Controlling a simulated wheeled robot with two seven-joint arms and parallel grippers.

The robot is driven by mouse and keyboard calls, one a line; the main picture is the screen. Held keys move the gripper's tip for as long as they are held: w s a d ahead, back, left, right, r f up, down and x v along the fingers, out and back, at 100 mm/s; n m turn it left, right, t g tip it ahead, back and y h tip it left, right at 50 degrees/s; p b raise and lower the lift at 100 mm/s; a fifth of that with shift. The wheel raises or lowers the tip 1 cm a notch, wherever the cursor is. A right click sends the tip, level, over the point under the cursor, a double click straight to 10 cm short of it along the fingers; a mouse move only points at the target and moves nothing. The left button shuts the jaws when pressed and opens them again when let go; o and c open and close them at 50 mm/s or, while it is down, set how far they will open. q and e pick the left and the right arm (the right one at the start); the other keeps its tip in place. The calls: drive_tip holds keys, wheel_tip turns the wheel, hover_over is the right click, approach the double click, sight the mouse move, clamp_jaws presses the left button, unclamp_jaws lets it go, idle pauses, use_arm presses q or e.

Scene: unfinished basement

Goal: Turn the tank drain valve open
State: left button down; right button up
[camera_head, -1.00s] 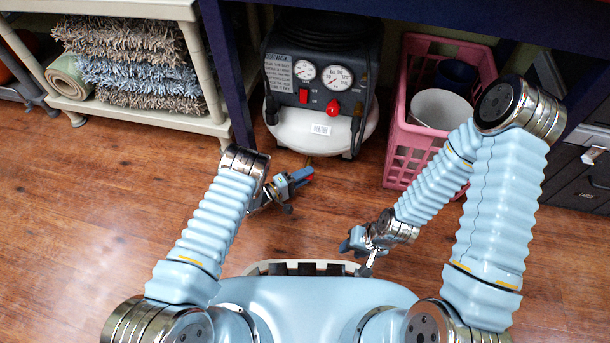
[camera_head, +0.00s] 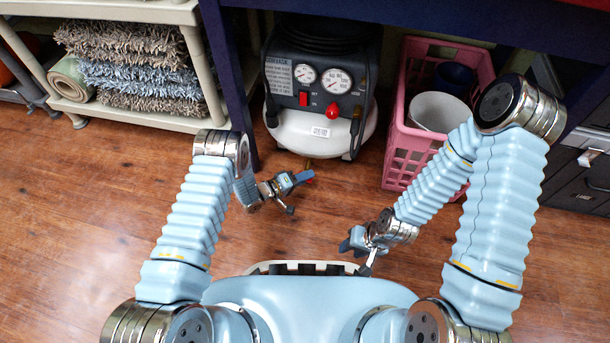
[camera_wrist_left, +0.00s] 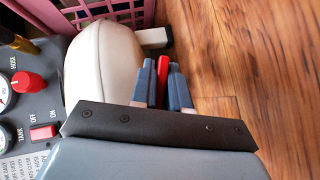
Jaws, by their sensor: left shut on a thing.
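The air compressor's white tank (camera_head: 318,138) stands on the floor under the dark blue table. Its drain valve has a red handle (camera_head: 312,180) low at the tank's front. My left gripper (camera_head: 301,180) is at that handle, under the tank. In the left wrist view the red handle (camera_wrist_left: 162,70) shows between the two blue fingers (camera_wrist_left: 163,84), which are shut on it. The valve's body is mostly hidden, so I cannot tell how far it is turned. My right gripper (camera_head: 358,250) hangs low before my body, away from the tank; its fingers are too small to read.
A pink crate (camera_head: 393,160) holding a white bucket (camera_head: 438,111) stands right of the compressor. A beige shelf with rugs (camera_head: 140,75) and a table leg (camera_head: 232,90) are at left. The wooden floor (camera_head: 90,200) in front is clear.

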use_arm(q)
drive_tip(key=m+y+p, duration=0.1)
drive_tip(key=m+y, duration=0.1)
drive_tip(key=y, duration=0.1)
drive_tip(key=shift+r+g, duration=0.15)
drive_tip(key=shift+g, duration=0.15)
drive_tip(key=m+y, duration=0.2)
drive_tip(key=y, duration=0.1)
drive_tip(key=shift+d+m+y, duration=0.1)
drive_tip(key=shift+m+y, duration=0.2)
drive_tip(key=shift+f+m+y, duration=0.2)
drive_tip(key=shift+m+y, duration=0.3)
drive_tip(key=shift+y, duration=0.5)
drive_tip(key=shift+m+y+b, duration=0.4)
drive_tip(key=shift+m+y, duration=0.1)
drive_tip(key=shift+y, duration=0.4)
drive_tip(key=c, duration=1.2)
unclamp_jaws()
